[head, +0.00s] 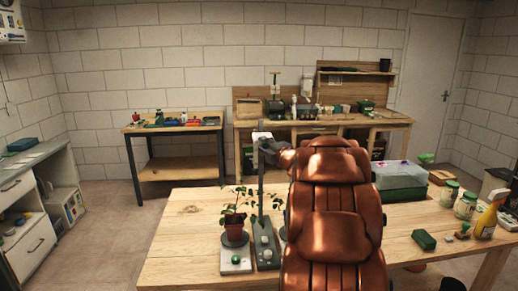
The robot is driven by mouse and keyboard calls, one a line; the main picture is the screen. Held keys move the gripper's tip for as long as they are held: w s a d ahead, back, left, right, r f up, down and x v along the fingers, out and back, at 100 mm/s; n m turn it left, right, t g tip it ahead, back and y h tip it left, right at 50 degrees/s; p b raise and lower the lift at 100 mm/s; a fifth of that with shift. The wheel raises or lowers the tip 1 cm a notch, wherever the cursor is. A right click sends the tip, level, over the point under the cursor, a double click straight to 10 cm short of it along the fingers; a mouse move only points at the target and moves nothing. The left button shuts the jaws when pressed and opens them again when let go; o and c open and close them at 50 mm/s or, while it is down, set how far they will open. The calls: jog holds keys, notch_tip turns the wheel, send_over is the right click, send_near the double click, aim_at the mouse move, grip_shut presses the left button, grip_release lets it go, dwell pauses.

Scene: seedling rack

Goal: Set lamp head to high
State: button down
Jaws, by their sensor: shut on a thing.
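The lamp stands on the near wooden table, with a grey base (265,256) carrying light knobs and a thin upright post (260,195). Its pale lamp head (260,137) is near the top of the post. My gripper (267,150), dark grey and small in this view, is at the lamp head and shut on it. My copper arm covers much of the table's middle and hides the right side of the lamp. The fingertips are hard to make out.
A potted seedling (234,222) stands on a pale block left of the lamp; another plant is mostly hidden by my arm. A clear-lidded green tray (400,182), jars (449,192) and a yellow spray bottle (488,218) are at right. The table's left part is bare.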

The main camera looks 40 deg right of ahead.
jog(key=shift+r, duration=0.3)
jog(key=c, duration=0.9)
grip_release()
jog(key=shift+c, duration=0.2)
jog(key=shift+f, duration=0.1)
jog(key=v, duration=1.2)
